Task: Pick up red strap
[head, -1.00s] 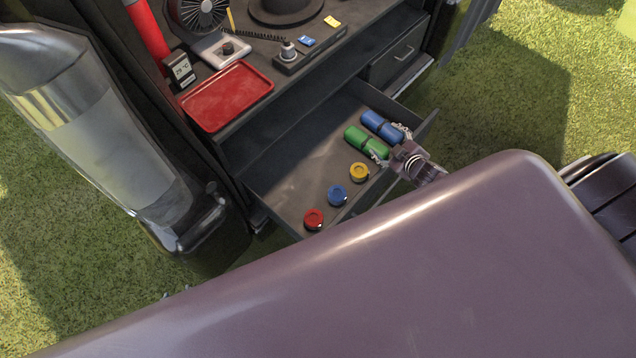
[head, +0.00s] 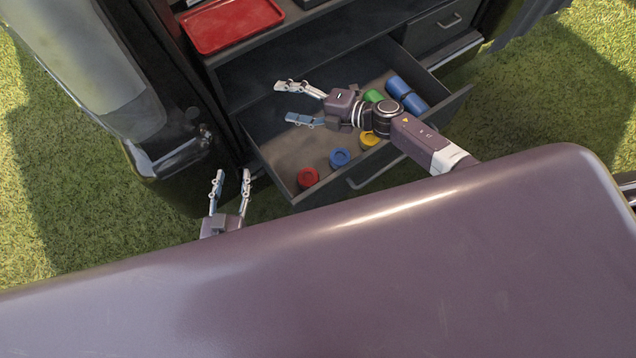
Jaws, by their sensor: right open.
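The red strap (head: 308,178) appears as a small round red roll. It lies in the front left corner of the open drawer (head: 285,183). My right gripper (head: 288,102) reaches over the drawer from the right, its fingers spread and empty, pointing left. It is above and behind the red strap, apart from it. My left gripper (head: 231,178) is outside the drawer at its left, fingers apart and pointing up in the picture, with nothing between them.
A blue roll (head: 340,158) and a yellow roll (head: 370,140) lie in line with the red one. Green (head: 373,96) and blue cylinders (head: 406,96) lie at the drawer's right, partly behind my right arm. A red tray (head: 232,25) sits on the shelf above.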

